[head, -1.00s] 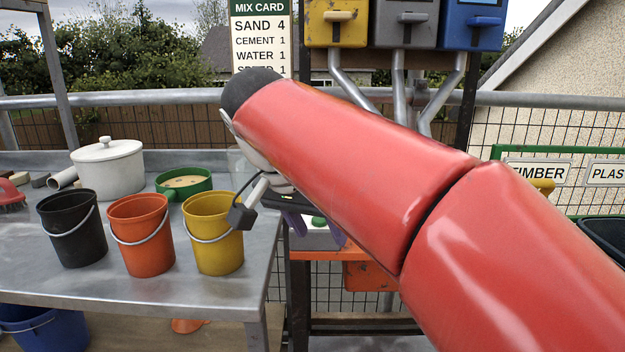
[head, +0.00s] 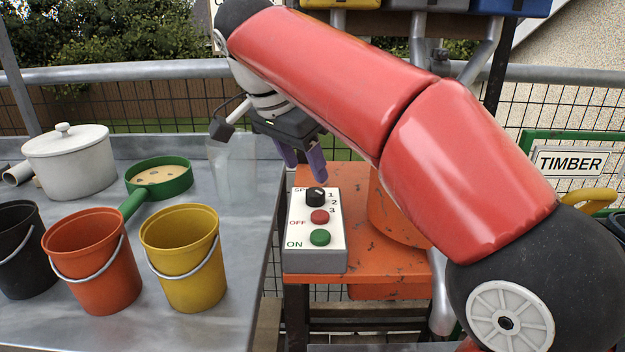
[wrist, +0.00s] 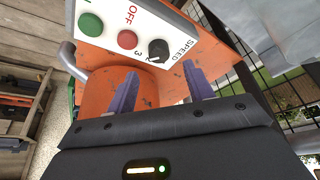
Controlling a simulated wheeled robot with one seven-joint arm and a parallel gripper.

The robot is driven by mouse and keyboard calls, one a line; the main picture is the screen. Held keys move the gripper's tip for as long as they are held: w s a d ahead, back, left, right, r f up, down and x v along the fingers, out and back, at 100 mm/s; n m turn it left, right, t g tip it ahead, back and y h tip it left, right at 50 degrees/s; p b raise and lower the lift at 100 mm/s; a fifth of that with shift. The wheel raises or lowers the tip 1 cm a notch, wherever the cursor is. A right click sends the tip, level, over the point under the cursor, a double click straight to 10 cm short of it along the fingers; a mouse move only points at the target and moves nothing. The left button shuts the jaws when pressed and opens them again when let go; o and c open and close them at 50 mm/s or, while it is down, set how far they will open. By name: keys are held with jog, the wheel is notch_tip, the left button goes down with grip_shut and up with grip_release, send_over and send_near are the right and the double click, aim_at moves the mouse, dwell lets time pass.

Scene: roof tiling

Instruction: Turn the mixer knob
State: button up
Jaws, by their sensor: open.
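The mixer knob is a black dial (head: 316,196) at the top of a white control box (head: 299,228), beside the word SPEED and the numbers 1, 2 and 3. A red OFF button (head: 320,216) and a green ON button (head: 320,237) sit below it. My gripper (head: 303,174) is open and empty, its purple fingers pointing down just above and behind the knob. In the wrist view the knob (wrist: 158,50) lies beyond the gap between the open fingers (wrist: 160,88), apart from them.
The control box stands on an orange mixer stand (head: 390,262). A grey bench (head: 90,333) at left holds a yellow bucket (head: 183,262), an orange bucket (head: 92,265), a green sieve (head: 160,190) and a white pot (head: 70,165). A mesh fence runs behind.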

aim_at(315, 191)
jog(key=x, duration=0.6)
jog(key=shift+s, duration=0.1)
jog(key=c, duration=1)
